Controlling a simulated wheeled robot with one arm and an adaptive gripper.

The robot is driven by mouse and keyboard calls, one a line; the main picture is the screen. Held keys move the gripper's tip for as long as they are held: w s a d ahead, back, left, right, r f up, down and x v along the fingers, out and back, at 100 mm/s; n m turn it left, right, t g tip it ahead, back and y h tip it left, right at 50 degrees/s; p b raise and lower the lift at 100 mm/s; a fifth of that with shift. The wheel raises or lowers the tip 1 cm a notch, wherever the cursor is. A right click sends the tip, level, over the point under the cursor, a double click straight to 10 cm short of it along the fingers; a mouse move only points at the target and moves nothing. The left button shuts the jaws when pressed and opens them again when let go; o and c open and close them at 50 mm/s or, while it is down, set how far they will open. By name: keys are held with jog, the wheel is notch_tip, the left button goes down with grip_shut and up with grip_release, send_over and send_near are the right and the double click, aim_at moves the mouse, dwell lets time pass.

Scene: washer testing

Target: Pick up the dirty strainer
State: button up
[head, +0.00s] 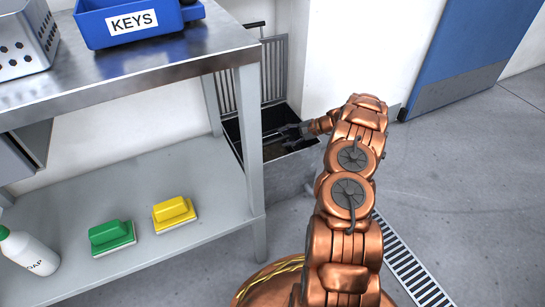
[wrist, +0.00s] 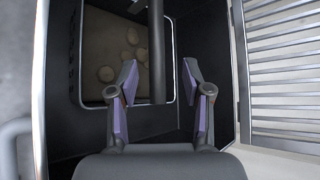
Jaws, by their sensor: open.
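The dirty strainer (wrist: 90,103) is a rectangular basket with a thin light rim, set inside a dark floor box. Several brownish lumps lie on its brown bottom in the wrist view. A dark upright bar (wrist: 157,45) crosses above it and looks like its handle. My gripper (wrist: 159,76) is open, with one purple-padded finger on each side of the bar. I cannot tell whether either finger touches it. In the head view my gripper (head: 288,131) reaches over the box, and the strainer is hard to make out there.
The floor box (head: 288,162) has a raised slatted grate (head: 274,70) at its back. A metal table (head: 150,65) stands close on the left, its leg (head: 249,130) partly in front of the box. Open floor lies right.

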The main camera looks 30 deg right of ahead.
aim_at(278, 140)
jog(key=b+x, duration=0.1)
jog(key=x, duration=0.1)
jog(key=b+x, duration=0.1)
jog(key=x, duration=0.1)
jog(key=shift+s+a+f+b, duration=0.2)
jog(key=shift+a+b, duration=0.1)
jog(key=shift+b, duration=0.1)
jog(key=shift+w+a, duration=0.25)
jog(key=shift+c, duration=0.4)
grip_shut()
